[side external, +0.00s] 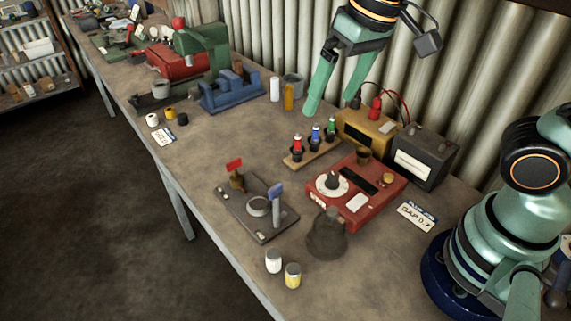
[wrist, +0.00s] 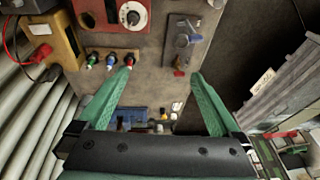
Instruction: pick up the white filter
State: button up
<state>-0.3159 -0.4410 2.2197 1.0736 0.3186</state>
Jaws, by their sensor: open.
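Three white cylinders show in the side view, and I cannot tell for sure which is the filter. A short white one (side external: 152,120) stands beside a yellow one and a black one near the bench's front edge. A taller white one (side external: 274,89) stands beside an orange cylinder (side external: 288,97). A white pot (side external: 273,261) stands next to a yellow-labelled pot (side external: 292,275). My gripper (side external: 333,106) is open and empty, above the back of the bench, apart from all three. Its spread fingers also show in the wrist view (wrist: 160,76), where the white cylinders are too small to tell apart.
A blue vise (side external: 230,92) and a red-and-green machine (side external: 190,58) stand farther along the bench. A rack (side external: 312,153) with red, blue and green pieces, a yellow box (side external: 364,133) and a red device (side external: 357,190) are nearer.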

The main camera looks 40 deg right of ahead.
jog(key=d, duration=0.3)
jog(key=d+t, duration=0.1)
jog(key=d, duration=0.2)
jog(key=s+d+f+t+h, duration=0.1)
jog(key=d, duration=0.2)
jog(key=shift+s+d+f, duration=0.1)
jog(key=shift+d, duration=0.05)
jog(key=shift+c, duration=0.9)
jog(key=shift+d+f, duration=0.1)
jog(key=shift+d, duration=0.15)
jog(key=c, duration=0.7)
jog(key=shift+c, duration=0.2)
jog(key=n+g, duration=0.5)
jog(key=n, duration=1.1)
send_near(273, 253)
notch_tip(273, 253, down, 10)
jog(key=shift+f, duration=0.15)
